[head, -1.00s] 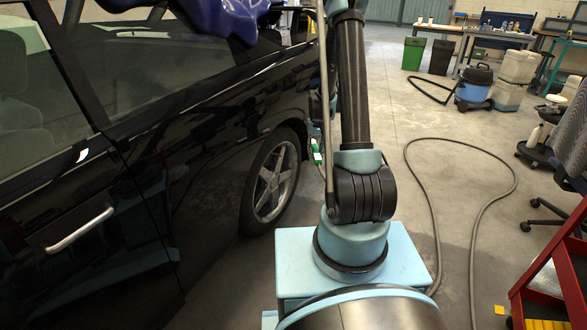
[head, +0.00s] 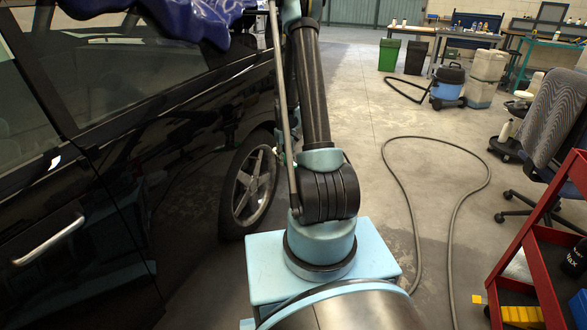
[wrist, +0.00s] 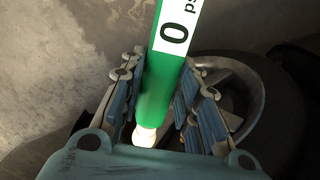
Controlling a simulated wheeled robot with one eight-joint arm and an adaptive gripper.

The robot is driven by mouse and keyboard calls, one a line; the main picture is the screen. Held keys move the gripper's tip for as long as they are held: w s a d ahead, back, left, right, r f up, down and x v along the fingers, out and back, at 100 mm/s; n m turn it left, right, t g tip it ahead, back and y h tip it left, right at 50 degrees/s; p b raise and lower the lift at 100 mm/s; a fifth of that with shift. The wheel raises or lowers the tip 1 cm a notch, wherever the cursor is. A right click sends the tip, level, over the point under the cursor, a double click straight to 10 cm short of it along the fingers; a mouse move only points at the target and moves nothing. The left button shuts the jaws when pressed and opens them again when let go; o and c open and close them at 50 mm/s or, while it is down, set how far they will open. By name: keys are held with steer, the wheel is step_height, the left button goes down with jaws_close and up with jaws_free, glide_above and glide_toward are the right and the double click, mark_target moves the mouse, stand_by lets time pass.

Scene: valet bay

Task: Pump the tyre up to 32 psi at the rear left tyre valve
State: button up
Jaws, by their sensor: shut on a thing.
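In the wrist view my gripper (wrist: 160,65) is shut on a green inflator gauge (wrist: 155,98). The gauge has a white label reading 0 and part of "psi", and a pale tip at its near end. A wheel with its tyre (wrist: 240,95) shows behind the right finger, partly covered. In the head view the dark car's wheel (head: 252,185) stands left of my arm, its right edge partly covered. My gripper and the gauge cannot be made out there. I cannot make out the tyre valve in either view.
The black car (head: 165,160) fills the left side. A dark hose (head: 412,225) loops over the floor right of my base. A red cart (head: 540,255) and an office chair (head: 550,135) stand at right. A blue vacuum (head: 448,88) and bins are farther back.

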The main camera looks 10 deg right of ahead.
steer(key=d+f+n, duration=0.1)
steer(key=n, duration=0.1)
steer(key=d+f+n, duration=0.1)
steer(key=f+n, duration=0.1)
steer(key=d+f+n, duration=0.1)
steer(key=n, duration=0.2)
steer(key=shift+s+d+f, duration=0.2)
steer(key=shift+f, duration=0.2)
steer(key=shift+a, duration=0.1)
steer(key=w+a, duration=0.3)
steer(key=a, duration=0.2)
steer(key=shift+w, duration=0.4)
steer(key=shift+w+a+r, duration=0.1)
steer(key=shift+w+a, duration=0.7)
steer(key=shift+a, duration=0.25)
stand_by(4.8)
